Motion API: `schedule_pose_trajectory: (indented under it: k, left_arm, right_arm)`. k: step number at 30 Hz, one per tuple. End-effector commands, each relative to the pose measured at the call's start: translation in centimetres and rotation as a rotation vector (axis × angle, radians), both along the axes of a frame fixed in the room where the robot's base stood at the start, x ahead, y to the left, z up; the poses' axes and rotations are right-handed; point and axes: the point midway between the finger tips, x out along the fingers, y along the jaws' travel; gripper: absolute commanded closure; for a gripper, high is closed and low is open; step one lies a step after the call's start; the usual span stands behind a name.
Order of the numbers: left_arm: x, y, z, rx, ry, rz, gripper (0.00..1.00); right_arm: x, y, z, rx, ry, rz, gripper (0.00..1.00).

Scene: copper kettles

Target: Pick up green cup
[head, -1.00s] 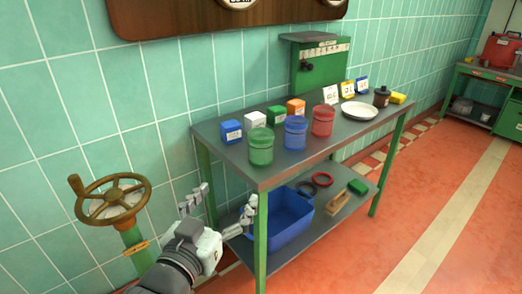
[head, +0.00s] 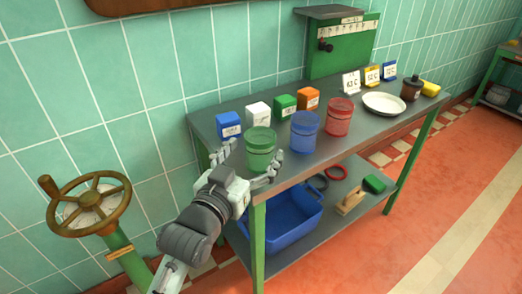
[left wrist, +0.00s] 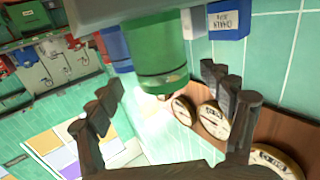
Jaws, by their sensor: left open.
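The green cup (head: 260,154) stands upright on the grey table (head: 330,142), at its near left. My left gripper (head: 251,162) is open at the table's near left edge. Its fingers are spread, one on each side of the cup as seen in the head view. In the left wrist view the green cup (left wrist: 160,55) shows beyond and between the spread fingers of my left gripper (left wrist: 161,84). Nothing is held, and I cannot tell whether a finger touches the cup. My right gripper is not in view.
A blue cup (head: 304,133) and a red cup (head: 340,118) stand to the right. Small blue, white, green and orange boxes line the table's back. A white plate (head: 384,103) lies farther right. A brown valve wheel (head: 88,204) stands left of my arm.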

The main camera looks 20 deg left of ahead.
Motion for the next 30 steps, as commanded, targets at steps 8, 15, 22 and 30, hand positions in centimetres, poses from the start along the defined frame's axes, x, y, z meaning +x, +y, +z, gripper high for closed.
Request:
schedule_pose_trajectory:
  k: [8, 15, 22, 30]
  left_arm:
    - [3.8, -0.1, -0.3, -0.001, -0.002, 0.0, 0.19]
    - [4.1, -0.1, -0.4, 0.0, 0.0, 0.0, 0.19]
    - [4.1, -0.1, -0.4, 0.0, 0.0, 0.0, 0.43]
    - [4.1, -0.1, -0.3, 0.0, -0.001, 0.0, 0.73]
  right_arm:
    - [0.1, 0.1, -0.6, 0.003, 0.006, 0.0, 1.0]
    - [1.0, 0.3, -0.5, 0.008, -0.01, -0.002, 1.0]
    - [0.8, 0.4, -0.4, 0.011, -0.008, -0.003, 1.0]
    - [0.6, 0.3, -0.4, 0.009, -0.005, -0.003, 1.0]
